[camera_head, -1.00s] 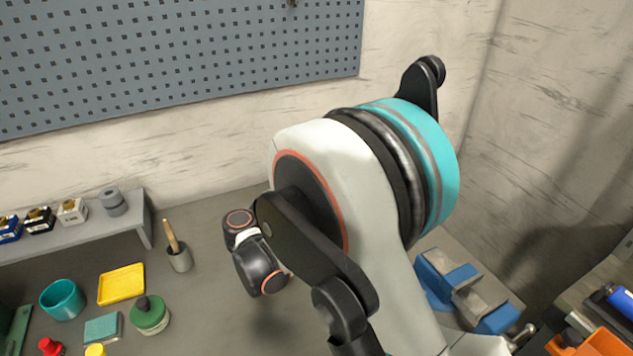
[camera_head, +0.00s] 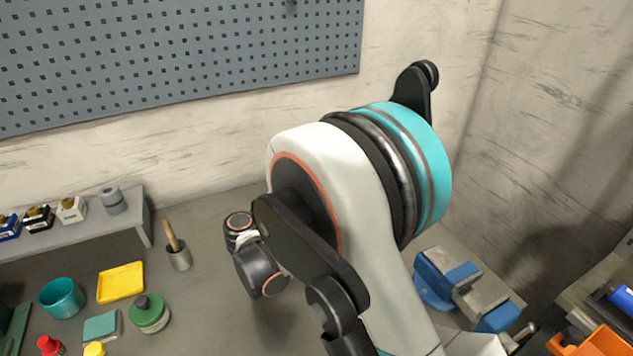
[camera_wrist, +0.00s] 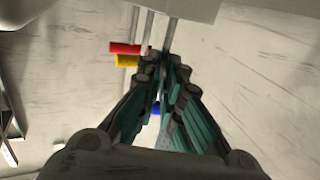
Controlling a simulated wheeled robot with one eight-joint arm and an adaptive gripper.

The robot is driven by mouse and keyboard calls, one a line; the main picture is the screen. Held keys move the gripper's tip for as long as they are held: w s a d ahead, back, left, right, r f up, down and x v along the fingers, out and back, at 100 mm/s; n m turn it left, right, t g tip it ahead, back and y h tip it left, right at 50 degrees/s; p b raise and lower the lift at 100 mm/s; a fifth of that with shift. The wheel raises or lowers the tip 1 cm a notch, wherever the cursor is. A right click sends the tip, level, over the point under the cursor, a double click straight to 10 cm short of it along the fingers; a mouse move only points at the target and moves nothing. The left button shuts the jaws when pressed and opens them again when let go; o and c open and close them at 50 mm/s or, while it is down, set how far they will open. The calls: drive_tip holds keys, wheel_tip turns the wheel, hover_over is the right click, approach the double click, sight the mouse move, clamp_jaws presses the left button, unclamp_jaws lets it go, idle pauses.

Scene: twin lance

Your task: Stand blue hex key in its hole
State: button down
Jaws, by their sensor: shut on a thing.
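In the wrist view my gripper (camera_wrist: 164,62) has its teal-sided fingers closed together on a thin grey shaft (camera_wrist: 170,38). A small blue patch (camera_wrist: 155,110) shows between the fingers, so the held thing appears to be the blue hex key. Its shaft runs up the picture to a pale block (camera_wrist: 185,9); whether its end is inside a hole, touching or just in front cannot be told. A red-sleeved key (camera_wrist: 124,48) and a yellow-sleeved key (camera_wrist: 127,62) are just left of the fingertips, with grey shafts running toward the block. The head view does not show my gripper or the keys.
In the head view, a blue vise (camera_head: 447,277) stands right of my arm. A teal cup (camera_head: 62,298), yellow tray (camera_head: 121,282), green-lidded jar (camera_head: 149,313) and grey pot with a brush (camera_head: 179,258) are left. A shelf (camera_head: 75,238) runs along the wall.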

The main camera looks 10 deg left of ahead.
drive_tip(key=shift+f, duration=0.75)
drive_tip(key=c, duration=1.7)
unclamp_jaws()
drive_tip(key=shift+s, duration=0.1)
drive_tip(key=v, duration=1.2)
